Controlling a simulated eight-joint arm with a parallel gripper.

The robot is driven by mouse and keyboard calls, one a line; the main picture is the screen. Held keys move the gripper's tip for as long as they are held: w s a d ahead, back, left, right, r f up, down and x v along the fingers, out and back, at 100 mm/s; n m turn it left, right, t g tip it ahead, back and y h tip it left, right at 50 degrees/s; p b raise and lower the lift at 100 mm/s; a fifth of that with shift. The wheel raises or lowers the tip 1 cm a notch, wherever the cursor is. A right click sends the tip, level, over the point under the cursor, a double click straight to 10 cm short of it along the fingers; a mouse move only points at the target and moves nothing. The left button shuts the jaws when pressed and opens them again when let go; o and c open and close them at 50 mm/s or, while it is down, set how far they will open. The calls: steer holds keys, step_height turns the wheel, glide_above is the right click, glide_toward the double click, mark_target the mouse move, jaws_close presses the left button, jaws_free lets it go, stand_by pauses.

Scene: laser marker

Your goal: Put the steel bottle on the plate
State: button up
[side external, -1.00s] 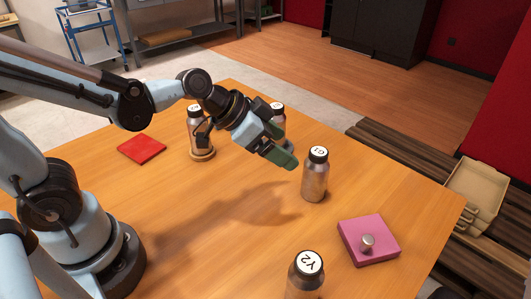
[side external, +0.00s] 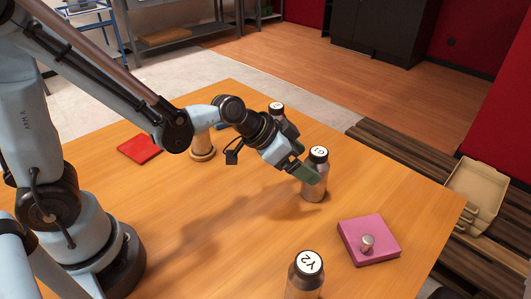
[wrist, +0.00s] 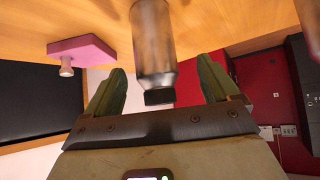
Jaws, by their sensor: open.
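A steel bottle with a black cap marked G1 (side external: 314,180) stands upright near the middle of the table. My gripper (side external: 303,172) is open beside it, with a green finger overlapping it in the side view. In the wrist view the same bottle (wrist: 152,45) appears upside down between the two spread green fingers, with no clear contact. Other steel bottles stand on the table: one marked Y2 (side external: 305,278) at the front and one at the back (side external: 277,112), partly hidden by my arm. A pink square plate (side external: 355,230) and a red square plate (side external: 139,149) lie flat.
A small metal knob-like piece (side external: 367,243) sits on the pink plate. The wooden table (side external: 200,235) is clear at the front left. Beige trays (side external: 475,190) lie beyond its right edge.

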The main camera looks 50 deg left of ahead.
steer(key=x, duration=0.3)
steer(key=shift+d+f, duration=0.15)
steer(key=shift+d, duration=0.2)
steer(key=shift+x, duration=0.8)
steer(key=c, duration=1.2)
